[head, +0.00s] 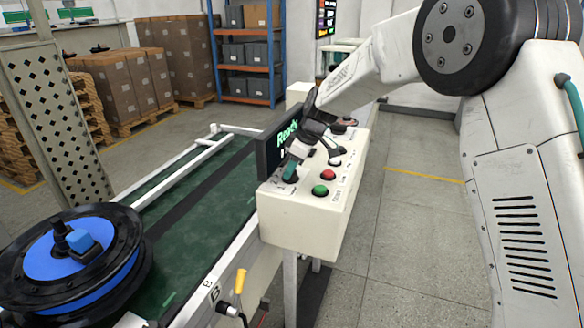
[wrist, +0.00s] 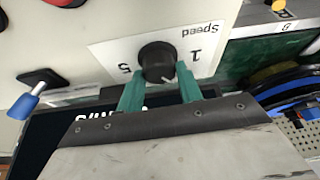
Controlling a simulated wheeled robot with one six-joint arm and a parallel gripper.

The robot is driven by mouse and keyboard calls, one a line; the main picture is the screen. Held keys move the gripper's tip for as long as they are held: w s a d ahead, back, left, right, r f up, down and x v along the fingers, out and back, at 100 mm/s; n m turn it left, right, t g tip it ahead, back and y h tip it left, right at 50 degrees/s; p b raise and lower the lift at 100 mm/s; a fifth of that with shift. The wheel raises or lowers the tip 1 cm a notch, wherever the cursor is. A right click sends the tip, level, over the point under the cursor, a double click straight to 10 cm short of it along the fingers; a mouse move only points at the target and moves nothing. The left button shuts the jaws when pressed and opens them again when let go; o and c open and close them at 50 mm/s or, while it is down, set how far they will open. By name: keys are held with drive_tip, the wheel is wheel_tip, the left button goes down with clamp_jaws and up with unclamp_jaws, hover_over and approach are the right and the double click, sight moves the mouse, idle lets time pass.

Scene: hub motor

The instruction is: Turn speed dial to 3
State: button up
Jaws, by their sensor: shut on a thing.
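The speed dial (wrist: 157,60) is a round black knob on a white plate marked "Speed", with 1 at the right and 5 at the left; the label appears upside down in the wrist view. A pale pointer line shows at the dial's lower edge, slightly right of its middle. My gripper (wrist: 160,78) has its two green fingers on either side of the dial, shut on it. In the head view my gripper (head: 290,172) is at the near left corner of the cream control box (head: 300,222), and the dial is largely hidden there.
A red button (head: 328,174) and a green button (head: 320,190) sit close to the right of my gripper. A dark screen reading "Ready" (head: 284,138) stands behind it. A green conveyor (head: 190,220) carries a blue and black hub motor (head: 70,262) at left. A blue-handled switch (wrist: 40,82) shows left.

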sight(297, 185)
drive_tip(key=m+t, duration=0.1)
drive_tip(key=m, duration=0.3)
drive_tip(key=shift+s+h, duration=0.1)
drive_tip(key=shift+h, duration=0.2)
drive_tip(key=shift+a+m+t+h, duration=0.1)
drive_tip(key=shift+m+t+h, duration=0.4)
drive_tip(key=shift+m, duration=1.1)
drive_tip(key=o, duration=1)
drive_tip(key=v, duration=0.7)
drive_tip(key=shift+s+r, duration=0.3)
